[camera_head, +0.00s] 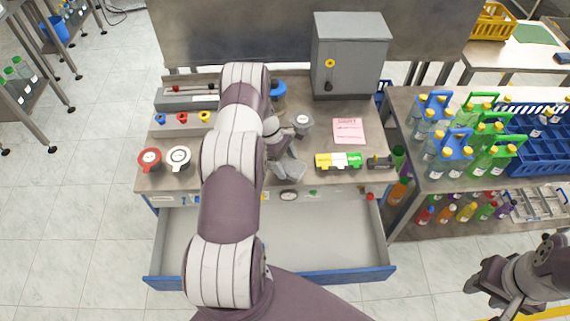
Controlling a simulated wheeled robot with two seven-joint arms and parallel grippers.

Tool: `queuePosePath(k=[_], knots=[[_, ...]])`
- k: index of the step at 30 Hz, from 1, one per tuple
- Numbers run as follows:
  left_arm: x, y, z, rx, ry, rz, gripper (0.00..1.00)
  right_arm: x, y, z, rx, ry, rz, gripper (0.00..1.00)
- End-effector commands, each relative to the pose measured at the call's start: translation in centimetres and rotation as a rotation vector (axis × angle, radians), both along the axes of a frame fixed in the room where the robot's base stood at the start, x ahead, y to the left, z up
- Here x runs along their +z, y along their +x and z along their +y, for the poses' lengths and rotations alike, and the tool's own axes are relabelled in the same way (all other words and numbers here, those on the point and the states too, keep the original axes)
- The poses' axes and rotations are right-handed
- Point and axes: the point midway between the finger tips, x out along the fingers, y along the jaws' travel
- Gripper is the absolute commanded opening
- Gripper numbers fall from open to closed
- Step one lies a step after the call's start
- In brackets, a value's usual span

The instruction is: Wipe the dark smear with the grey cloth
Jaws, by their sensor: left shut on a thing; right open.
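My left gripper (278,148) reaches over the workbench (330,182) and is shut on the grey cloth (290,169), which hangs at or just above the bench top near its front edge. I cannot tell whether the cloth touches the surface. I cannot make out the dark smear; my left arm covers much of the bench's middle and left. My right gripper (488,293) is open and empty at the lower right, over the floor and away from the bench.
An open drawer (325,240) juts out below the bench front. A grey cabinet (349,55) stands at the back. A grey cup (303,124), a pink note (348,130) and yellow and green blocks (338,160) are right of the cloth.

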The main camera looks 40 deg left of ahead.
Motion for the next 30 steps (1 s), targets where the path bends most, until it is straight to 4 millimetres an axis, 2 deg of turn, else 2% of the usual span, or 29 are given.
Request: queuePosePath(k=[1, 12, 30], knots=[[0.8, 0.0, 0.0, -0.001, 0.000, 0.000, 0.47, 0.6, 0.0, 0.0, 0.000, 0.000, 0.000, 0.43], [3.8, 0.0, -0.4, -0.007, -0.001, 0.000, 0.47, 2.5, 0.0, 0.0, 0.000, 0.000, 0.000, 0.43], [4.0, 0.0, -0.4, -0.009, 0.000, 0.000, 0.47, 2.5, 0.0, 0.0, 0.000, 0.000, 0.000, 0.43]])
